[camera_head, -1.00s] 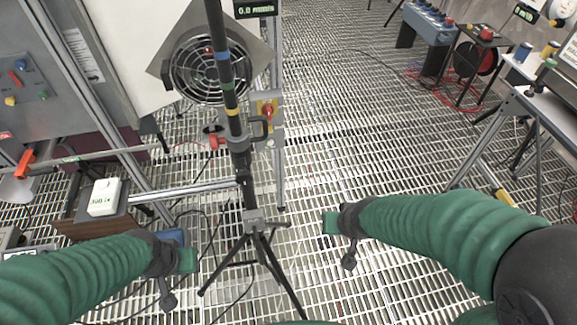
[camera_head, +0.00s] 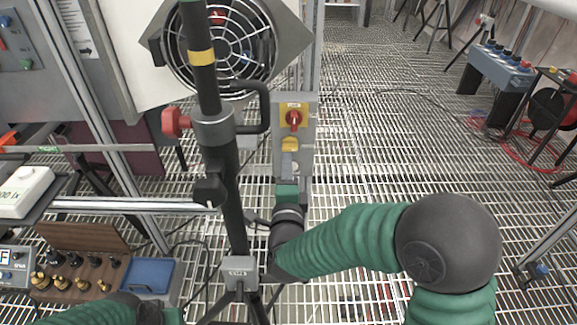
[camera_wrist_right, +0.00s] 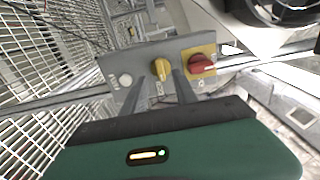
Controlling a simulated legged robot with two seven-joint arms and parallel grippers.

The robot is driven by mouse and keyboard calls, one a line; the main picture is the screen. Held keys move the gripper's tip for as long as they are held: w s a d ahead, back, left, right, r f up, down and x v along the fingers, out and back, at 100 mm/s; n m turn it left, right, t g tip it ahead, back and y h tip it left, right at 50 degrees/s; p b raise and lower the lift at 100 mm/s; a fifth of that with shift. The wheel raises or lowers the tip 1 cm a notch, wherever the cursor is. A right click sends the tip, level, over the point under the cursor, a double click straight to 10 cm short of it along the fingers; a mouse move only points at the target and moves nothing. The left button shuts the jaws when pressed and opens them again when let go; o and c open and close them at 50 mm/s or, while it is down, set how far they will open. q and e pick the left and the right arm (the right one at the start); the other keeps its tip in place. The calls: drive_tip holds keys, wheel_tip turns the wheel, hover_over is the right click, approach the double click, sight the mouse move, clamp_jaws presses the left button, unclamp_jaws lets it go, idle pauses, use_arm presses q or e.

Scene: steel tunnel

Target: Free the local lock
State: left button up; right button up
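A grey control panel (camera_head: 308,135) on an upright post carries a red rotary switch on a yellow plate (camera_head: 293,118) and a yellow knob (camera_head: 290,144). The wrist view shows the red switch (camera_wrist_right: 201,64), the yellow knob (camera_wrist_right: 160,68) and a pale round button (camera_wrist_right: 125,80) in a row. Which of them is the local lock, I cannot read. My right gripper (camera_wrist_right: 158,92) is open, its two fingers apart and pointing at the panel, one on either side of the yellow knob's line. Contact is not visible. My left gripper (camera_head: 150,314) is mostly cut off at the bottom edge.
A black tripod pole (camera_head: 222,165) with a red-knobbed clamp (camera_head: 176,122) stands just left of the panel. A caged fan (camera_head: 222,45) is behind it. A blue tray (camera_head: 149,275) lies lower left.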

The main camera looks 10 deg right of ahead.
sight(290, 151)
drive_tip(key=w+d, duration=0.1)
drive_tip(key=w, duration=0.1)
drive_tip(key=w+b, duration=0.1)
drive_tip(key=w, duration=0.1)
drive_tip(key=w+d, duration=0.1)
drive_tip(key=w, duration=0.1)
drive_tip(key=shift+d+f+b, duration=0.25)
drive_tip(key=shift+d+b, duration=0.05)
drive_tip(key=shift+b, duration=0.1)
drive_tip(key=shift+w+d, duration=0.15)
drive_tip(key=shift+w, duration=0.2)
drive_tip(key=shift+a+r, duration=0.2)
drive_tip(key=shift+a, duration=0.25)
drive_tip(key=shift+c, duration=1.5)
drive_tip(key=shift+d, duration=0.15)
clamp_jaws()
